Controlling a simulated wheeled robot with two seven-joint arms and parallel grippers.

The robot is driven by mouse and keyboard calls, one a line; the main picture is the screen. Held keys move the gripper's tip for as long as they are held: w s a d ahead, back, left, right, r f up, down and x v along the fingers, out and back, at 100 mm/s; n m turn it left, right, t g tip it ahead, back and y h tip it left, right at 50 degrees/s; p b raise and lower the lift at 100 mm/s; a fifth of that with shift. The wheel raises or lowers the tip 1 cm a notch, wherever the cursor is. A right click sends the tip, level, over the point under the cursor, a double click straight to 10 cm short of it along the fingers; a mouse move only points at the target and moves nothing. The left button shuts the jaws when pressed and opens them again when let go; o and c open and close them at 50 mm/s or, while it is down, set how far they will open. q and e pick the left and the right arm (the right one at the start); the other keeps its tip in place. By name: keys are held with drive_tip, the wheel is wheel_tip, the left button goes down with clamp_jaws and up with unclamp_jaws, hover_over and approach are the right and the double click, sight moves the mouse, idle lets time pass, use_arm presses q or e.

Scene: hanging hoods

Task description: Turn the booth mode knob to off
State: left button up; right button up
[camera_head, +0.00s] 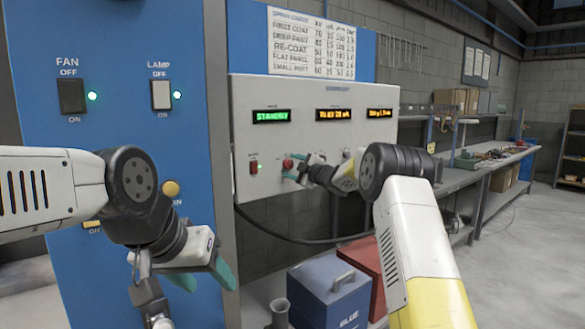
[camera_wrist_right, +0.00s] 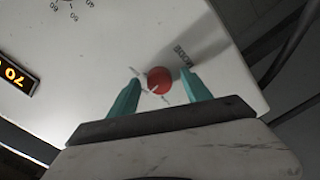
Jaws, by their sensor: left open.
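A grey control panel (camera_head: 270,185) carries a small red knob (camera_head: 288,163) with a pale pointer line. My right gripper (camera_head: 296,171) is at the panel by the knob. In the wrist view its teal fingertips (camera_wrist_right: 160,76) stand apart on either side of the knob, with visible gaps. Whether the tips reach past the knob's face is unclear. My left gripper (camera_head: 207,277) hangs low before the blue panel, its teal fingers apart.
The panel shows a green STANDBY display (camera_head: 271,116), two amber displays and a red rocker switch (camera_head: 254,167). The blue panel at left has FAN (camera_head: 71,96) and LAMP (camera_head: 161,95) switches. A blue box (camera_head: 330,295) stands below, and a workbench (camera_head: 490,165) runs behind right.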

drive_tip(key=v, duration=0.7)
drive_tip(key=shift+s+d, duration=0.25)
drive_tip(key=shift+s, duration=0.05)
drive_tip(key=s+d+r+m+h, duration=0.7)
drive_tip(key=s+d+r+m, duration=0.15)
drive_tip(key=s, duration=0.25)
drive_tip(key=s+d+f+m+g+h, duration=0.1)
drive_tip(key=s+d+f+m+h, duration=0.2)
drive_tip(key=s, duration=0.6)
drive_tip(key=s+f+m+g, duration=0.2)
drive_tip(key=s+f, duration=0.1)
drive_tip(key=s, duration=0.8)
drive_tip(key=s+a+f+m+g+y, duration=0.1)
drive_tip(key=s+f+m+g, duration=0.1)
drive_tip(key=s, duration=0.8)
drive_tip(key=s+a+f+m+g, duration=0.1)
drive_tip(key=s+f+m+g, duration=0.2)
drive_tip(key=s+f, duration=0.3)
drive_tip(key=s, duration=0.5)
drive_tip(key=shift+s+y, duration=0.3)
drive_tip(key=shift+s, duration=0.05)
